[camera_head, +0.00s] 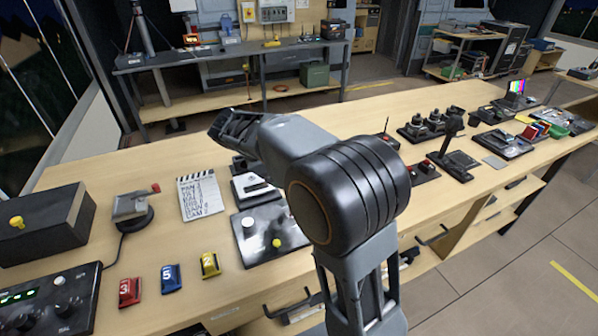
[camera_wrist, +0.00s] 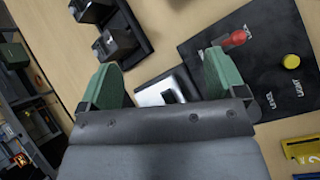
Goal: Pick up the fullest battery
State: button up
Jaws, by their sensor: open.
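No thing is plainly marked as a battery with a readable charge level. Dark blocks (camera_wrist: 118,42) sit on a black base at the upper left of the wrist view; I cannot tell whether they are batteries. Three small numbered blocks lie on the bench in the head view: red 3 (camera_head: 130,291), blue 5 (camera_head: 171,278) and yellow 2 (camera_head: 210,265). The yellow block also shows at the right edge of the wrist view (camera_wrist: 302,147). My gripper (camera_wrist: 160,72) has green fingers spread apart and empty, above the bench. A white and black device (camera_wrist: 160,92) shows between and beyond them.
A black panel (camera_head: 265,248) with knobs stands near the numbered blocks. A clapperboard (camera_head: 200,197), a dark box (camera_head: 45,225) with a yellow knob and a control unit (camera_head: 50,300) are at the left. Joysticks (camera_head: 455,155) stand right of my arm. Bare wood lies around the clapperboard.

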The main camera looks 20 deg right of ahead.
jog(key=w+a+f+n+h, duration=0.1)
jog(key=w, duration=0.2)
jog(key=w+f+n+h+b, duration=0.1)
jog(key=w+n+h, duration=0.1)
jog(key=w, duration=0.1)
jog(key=w+a+f+n+h, duration=0.1)
jog(key=w+n+h, duration=0.1)
jog(key=w, duration=0.2)
jog(key=shift+a+f+b, duration=0.25)
jog(key=shift+a+b, duration=0.1)
jog(key=shift+b, duration=0.05)
jog(key=shift+w+d+f+n+h, duration=0.15)
jog(key=shift+w+f+n+h, duration=0.05)
jog(key=shift+n+h, duration=0.1)
jog(key=x, duration=0.7)
jog(key=shift+d+f+b, duration=0.15)
jog(key=shift+d+b, duration=0.15)
jog(key=shift+d, duration=0.05)
jog(key=shift+x, duration=2.7)
jog(key=shift+s, duration=0.1)
jog(key=c, duration=1.2)
